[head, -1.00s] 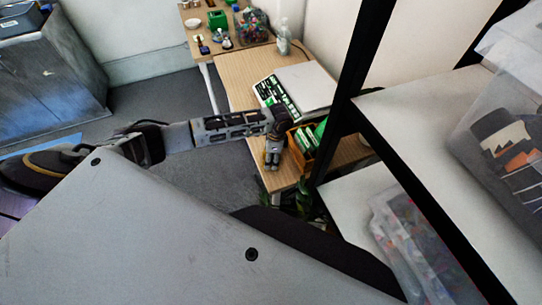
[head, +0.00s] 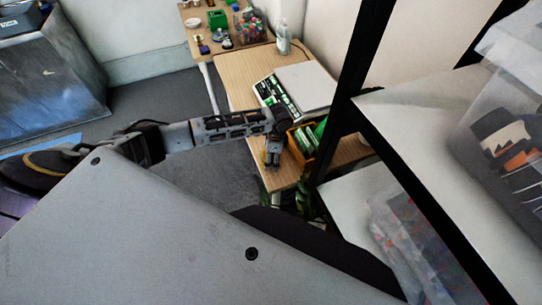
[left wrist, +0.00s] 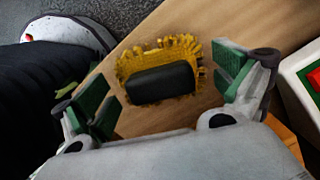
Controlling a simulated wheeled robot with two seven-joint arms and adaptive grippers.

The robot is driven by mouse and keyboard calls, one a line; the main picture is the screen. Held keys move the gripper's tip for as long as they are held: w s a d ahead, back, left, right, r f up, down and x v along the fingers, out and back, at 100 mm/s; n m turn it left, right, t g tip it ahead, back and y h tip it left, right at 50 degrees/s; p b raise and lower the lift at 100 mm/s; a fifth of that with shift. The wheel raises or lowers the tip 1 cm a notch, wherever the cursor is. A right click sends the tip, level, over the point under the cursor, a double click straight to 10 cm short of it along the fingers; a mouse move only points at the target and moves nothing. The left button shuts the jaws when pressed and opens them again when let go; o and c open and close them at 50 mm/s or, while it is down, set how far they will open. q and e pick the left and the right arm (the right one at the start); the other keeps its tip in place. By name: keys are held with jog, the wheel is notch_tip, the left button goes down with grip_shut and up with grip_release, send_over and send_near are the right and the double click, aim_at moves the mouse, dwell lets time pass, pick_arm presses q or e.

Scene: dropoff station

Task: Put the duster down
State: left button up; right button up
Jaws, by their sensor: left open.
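The duster (left wrist: 160,83), with a yellow fringe around a dark back, lies on the wooden desk top (left wrist: 150,30) in the left wrist view. My left gripper (left wrist: 167,92) is open, with one green-padded finger on each side of the duster. Small gaps seem to show between the pads and the fringe. In the head view my left gripper (head: 272,158) points down over the near end of the desk (head: 235,68), and I cannot make out the duster there. My right gripper is not in view.
An orange bin (head: 295,146) with green items stands right beside my left gripper. A green-and-white box (head: 270,92) and a pale flat panel (head: 308,84) lie farther back. A black-framed shelf (head: 352,90) with clear bags stands at the right. The desk edge is close.

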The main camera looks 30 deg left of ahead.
pick_arm(q)
notch_tip(320, 180, up, 12)
jog(key=d, duration=0.1)
jog(key=shift+w+d, duration=0.15)
jog(key=shift+w, duration=0.2)
dwell(0.9)
